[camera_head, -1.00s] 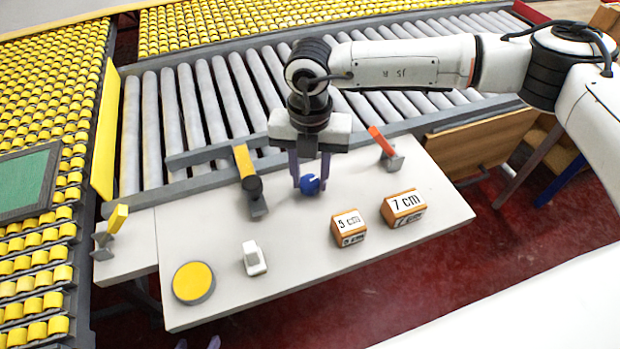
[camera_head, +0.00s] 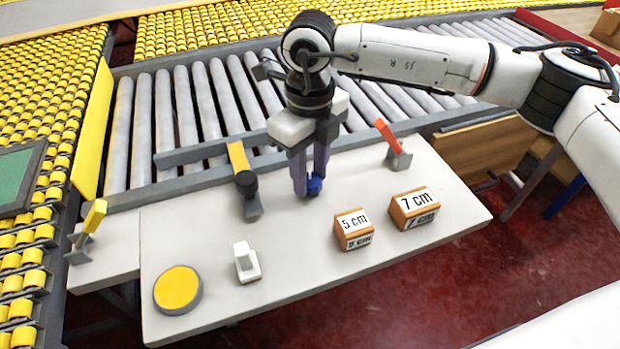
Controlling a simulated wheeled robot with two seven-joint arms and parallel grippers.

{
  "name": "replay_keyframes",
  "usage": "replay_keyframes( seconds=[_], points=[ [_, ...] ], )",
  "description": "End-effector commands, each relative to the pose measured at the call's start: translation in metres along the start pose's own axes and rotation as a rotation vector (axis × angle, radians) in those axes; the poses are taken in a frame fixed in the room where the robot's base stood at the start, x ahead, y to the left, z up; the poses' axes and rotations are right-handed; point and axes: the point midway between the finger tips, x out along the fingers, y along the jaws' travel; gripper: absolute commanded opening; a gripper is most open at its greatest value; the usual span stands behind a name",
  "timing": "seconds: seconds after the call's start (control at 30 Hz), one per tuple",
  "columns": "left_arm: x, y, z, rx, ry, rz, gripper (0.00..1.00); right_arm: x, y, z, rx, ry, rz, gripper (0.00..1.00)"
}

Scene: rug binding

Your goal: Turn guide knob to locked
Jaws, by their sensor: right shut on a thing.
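The blue guide knob (camera_head: 315,187) stands on the white table (camera_head: 295,255), near the grey rail at the back. My right gripper (camera_head: 308,187) reaches down from above and is shut on the knob. Its two purple fingers hide part of the knob, so I cannot read the knob's setting. My left gripper is not in view.
A yellow-and-black lever (camera_head: 243,172) stands left of the knob and a red lever (camera_head: 389,136) stands right of it. In front are blocks marked 5 cm (camera_head: 352,222) and 7 cm (camera_head: 412,200), a white switch-like piece (camera_head: 246,263) and a yellow disc (camera_head: 177,288).

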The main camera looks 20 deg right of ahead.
Motion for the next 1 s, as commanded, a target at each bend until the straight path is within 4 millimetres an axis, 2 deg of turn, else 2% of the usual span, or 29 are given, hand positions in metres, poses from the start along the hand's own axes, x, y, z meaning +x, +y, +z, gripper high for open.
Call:
replay_keyframes(
  seconds=[0.4, 0.6, 1.0],
  points=[
    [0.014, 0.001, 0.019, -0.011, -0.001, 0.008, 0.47, 0.002, 0.000, 0.000, -0.395, 0.001, 0.000, 0.09],
    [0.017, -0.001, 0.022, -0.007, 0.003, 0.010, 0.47, 0.001, 0.000, 0.000, -0.569, 0.001, 0.000, 0.09],
    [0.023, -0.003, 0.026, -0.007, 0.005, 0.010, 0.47, 0.000, 0.000, 0.000, -0.801, 0.001, -0.001, 0.09]
  ],
)
